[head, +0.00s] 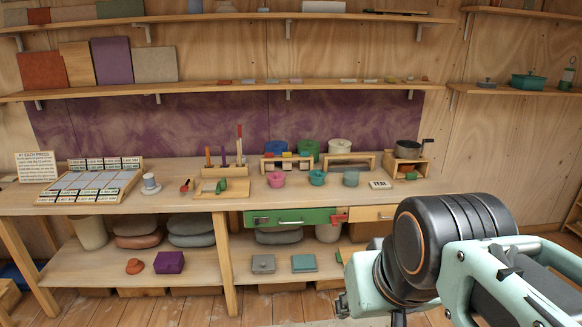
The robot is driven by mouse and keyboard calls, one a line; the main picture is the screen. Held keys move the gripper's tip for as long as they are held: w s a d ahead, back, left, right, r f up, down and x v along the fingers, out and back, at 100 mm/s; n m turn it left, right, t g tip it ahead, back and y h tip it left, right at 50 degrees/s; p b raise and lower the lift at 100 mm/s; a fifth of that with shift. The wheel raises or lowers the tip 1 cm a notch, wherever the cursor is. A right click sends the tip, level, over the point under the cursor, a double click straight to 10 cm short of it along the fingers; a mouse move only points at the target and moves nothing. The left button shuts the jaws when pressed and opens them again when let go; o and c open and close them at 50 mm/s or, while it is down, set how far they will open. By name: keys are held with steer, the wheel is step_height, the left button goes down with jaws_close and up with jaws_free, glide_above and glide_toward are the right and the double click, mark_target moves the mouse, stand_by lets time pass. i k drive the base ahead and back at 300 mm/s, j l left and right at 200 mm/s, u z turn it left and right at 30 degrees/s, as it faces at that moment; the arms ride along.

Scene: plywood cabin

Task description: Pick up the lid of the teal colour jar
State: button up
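A small teal jar (317,178) stands on the workbench, between a pink jar (277,179) and a grey-green jar (351,178). A card reading TEAL (381,184) lies to the right of these jars. The jars are too small for me to tell whether the teal one has a lid on it. A teal square item (303,263), perhaps a lidded box, sits on the lower shelf. My arm fills the lower right, in front of the bench. My gripper's fingers do not show.
Behind the jars are low wooden stands with larger blue (276,147), green (309,148) and pale pots. A green drawer front (290,217) is below the bench top (240,203). A teal pot (528,81) stands on the right wall shelf. Floor shows at the lower left.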

mark_target(318, 172)
steer(key=i+l+z, duration=0.2)
steer(key=i, duration=0.65)
steer(key=j, duration=0.15)
